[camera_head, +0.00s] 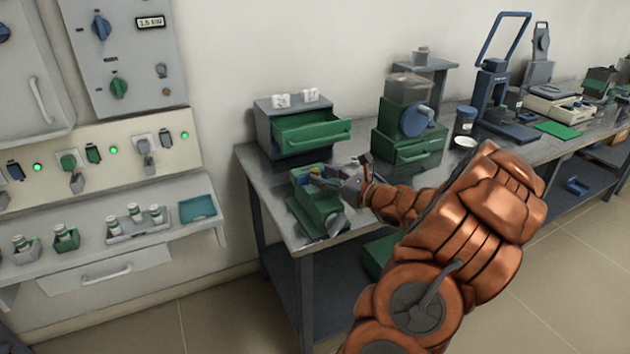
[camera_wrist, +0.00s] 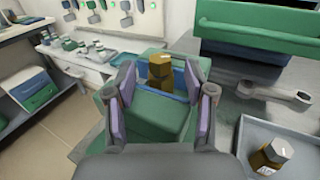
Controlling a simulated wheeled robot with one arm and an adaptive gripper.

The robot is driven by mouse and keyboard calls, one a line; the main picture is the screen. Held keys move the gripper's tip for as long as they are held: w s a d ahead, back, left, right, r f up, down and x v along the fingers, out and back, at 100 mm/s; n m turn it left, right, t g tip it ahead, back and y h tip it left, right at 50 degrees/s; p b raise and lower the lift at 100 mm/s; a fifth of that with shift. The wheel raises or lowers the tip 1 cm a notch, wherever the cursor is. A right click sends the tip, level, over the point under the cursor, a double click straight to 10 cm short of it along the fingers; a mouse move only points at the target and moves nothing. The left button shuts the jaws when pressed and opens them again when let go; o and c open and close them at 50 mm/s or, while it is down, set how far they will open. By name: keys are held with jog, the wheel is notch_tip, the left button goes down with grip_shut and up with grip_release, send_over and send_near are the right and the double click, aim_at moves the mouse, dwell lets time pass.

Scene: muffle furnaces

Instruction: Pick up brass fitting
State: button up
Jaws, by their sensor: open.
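The brass fitting (camera_wrist: 160,72) stands upright in a blue-lined recess on top of a green box-shaped device in the wrist view. My gripper (camera_wrist: 160,85) is open, with one finger on each side of the fitting in the picture; I cannot tell whether either touches it. In the head view my gripper (camera_head: 335,178) is at the green device (camera_head: 318,208) near the table's left end. The fitting shows there only as a small yellowish spot, partly hidden.
A grey cabinet with an open green drawer (camera_head: 312,133) stands behind the device. A green grinder-like machine (camera_head: 408,120) stands to the right.

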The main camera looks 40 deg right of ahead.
jog(key=shift+w+a, duration=0.15)
jog(key=shift+w, duration=0.9)
grip_shut()
